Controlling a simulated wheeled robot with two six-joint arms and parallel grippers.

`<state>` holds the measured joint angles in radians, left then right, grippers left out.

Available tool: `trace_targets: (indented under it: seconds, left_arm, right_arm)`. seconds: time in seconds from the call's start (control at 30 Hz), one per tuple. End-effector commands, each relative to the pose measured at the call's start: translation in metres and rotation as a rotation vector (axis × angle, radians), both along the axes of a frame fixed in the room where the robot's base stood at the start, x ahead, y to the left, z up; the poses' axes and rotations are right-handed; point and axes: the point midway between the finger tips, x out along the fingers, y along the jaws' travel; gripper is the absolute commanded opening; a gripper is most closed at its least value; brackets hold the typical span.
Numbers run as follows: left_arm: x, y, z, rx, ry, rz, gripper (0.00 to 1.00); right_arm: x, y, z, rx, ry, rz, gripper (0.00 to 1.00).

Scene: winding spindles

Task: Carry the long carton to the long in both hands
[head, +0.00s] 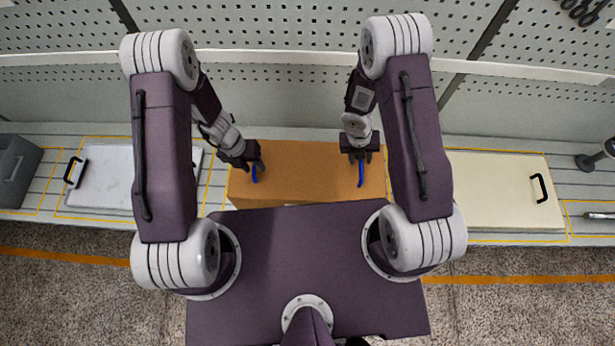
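The long carton (308,170) is an orange-brown box lying lengthwise from left to right on the bench, in the middle of the head view. My own body hides part of its near side. My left gripper (256,172) is over the carton's left end, with a blue finger pointing down at it. My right gripper (361,172) is over the carton's right end, also with a blue finger showing. From above I cannot tell whether either gripper touches the carton or how far its fingers are apart.
A white board with a black handle (108,178) lies left of the carton, and a cream board (503,190) with a black handle lies right. A grey bin (15,170) stands far left. A dark round-based stand (588,162) is far right. A perforated wall (290,100) rises behind the bench.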

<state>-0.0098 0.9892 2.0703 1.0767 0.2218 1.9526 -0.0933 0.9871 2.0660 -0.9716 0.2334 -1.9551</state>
Motion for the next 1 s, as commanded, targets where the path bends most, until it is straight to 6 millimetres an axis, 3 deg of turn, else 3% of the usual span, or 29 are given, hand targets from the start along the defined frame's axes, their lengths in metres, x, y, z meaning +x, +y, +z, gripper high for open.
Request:
trace_targets:
  seconds: [0.17, 0.47, 0.6, 1.0]
  left_arm:
    - [-0.0003, -0.0025, -0.0131, 0.000, 0.000, 0.001, 0.37]
    - [-0.0003, -0.0027, -0.0146, 0.000, -0.001, 0.000, 0.37]
    - [-0.0002, -0.0027, -0.0146, 0.000, -0.001, 0.000, 0.00]
    - [0.0000, -0.0027, -0.0144, 0.000, -0.001, 0.000, 0.00]
  right_arm:
    - [-0.0002, -0.0024, -0.0132, 0.001, 0.000, 0.001, 0.37]
    - [-0.0002, -0.0025, -0.0147, 0.001, -0.001, 0.000, 0.37]
    - [-0.0002, -0.0026, -0.0146, 0.001, -0.001, 0.000, 0.00]
    - [-0.0001, -0.0026, -0.0145, 0.001, -0.001, 0.000, 0.00]
